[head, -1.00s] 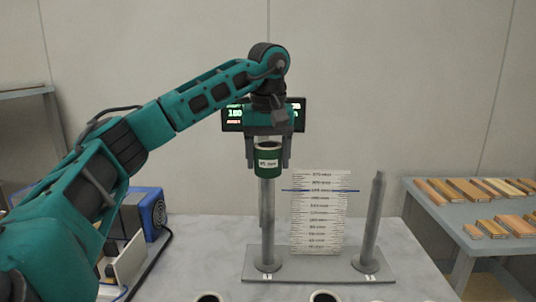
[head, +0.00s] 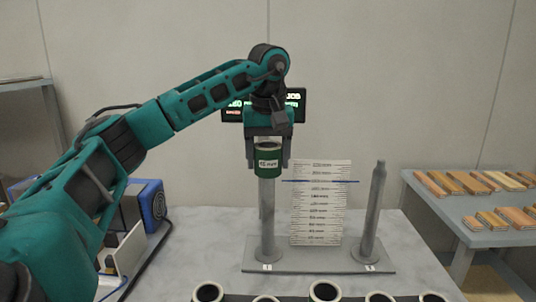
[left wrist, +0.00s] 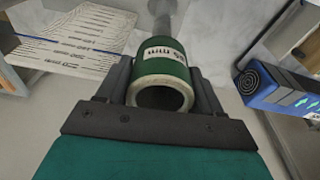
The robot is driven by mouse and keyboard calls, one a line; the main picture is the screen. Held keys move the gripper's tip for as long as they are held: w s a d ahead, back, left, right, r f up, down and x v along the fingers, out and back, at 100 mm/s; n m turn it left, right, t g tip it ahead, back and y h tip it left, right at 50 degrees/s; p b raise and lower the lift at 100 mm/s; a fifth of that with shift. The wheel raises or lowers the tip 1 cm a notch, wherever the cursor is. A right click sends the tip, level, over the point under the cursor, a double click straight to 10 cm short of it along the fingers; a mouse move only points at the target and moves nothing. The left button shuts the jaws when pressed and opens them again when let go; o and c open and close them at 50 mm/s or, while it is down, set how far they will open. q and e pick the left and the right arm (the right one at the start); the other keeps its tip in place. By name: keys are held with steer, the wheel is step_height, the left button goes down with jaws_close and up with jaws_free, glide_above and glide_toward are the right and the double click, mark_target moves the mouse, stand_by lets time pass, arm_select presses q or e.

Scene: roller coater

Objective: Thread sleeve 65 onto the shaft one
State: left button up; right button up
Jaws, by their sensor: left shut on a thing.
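My left gripper (head: 268,158) is shut on a green sleeve (head: 268,164) with a white label; the number reads like 65 mm but is small. The sleeve is upright at the top of the left grey shaft (head: 267,220), in line with it. The shaft shows below the sleeve; its tip is hidden, so I cannot tell how far the sleeve is around it. In the left wrist view the sleeve (left wrist: 165,68) sits between both fingers (left wrist: 160,92), with its pale open end facing the camera. A second shaft (head: 374,215) stands bare at the right. My right gripper is not in view.
Both shafts stand on a grey base plate (head: 315,258). A white printed scale board (head: 318,210) with a blue line stands behind, between them. Several dark sleeves (head: 325,291) with pale rims line the front edge. A blue machine (head: 152,205) is at left.

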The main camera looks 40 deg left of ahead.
mark_target(268, 141)
arm_select(q)
steer(key=o, duration=1.2)
steer(key=shift+o, duration=0.3)
steer(key=shift+r, duration=0.1)
step_height(268, 141, up, 3)
steer(key=shift+f+p, duration=0.2)
steer(key=shift+p, duration=1)
steer(key=shift+r, duration=2.15)
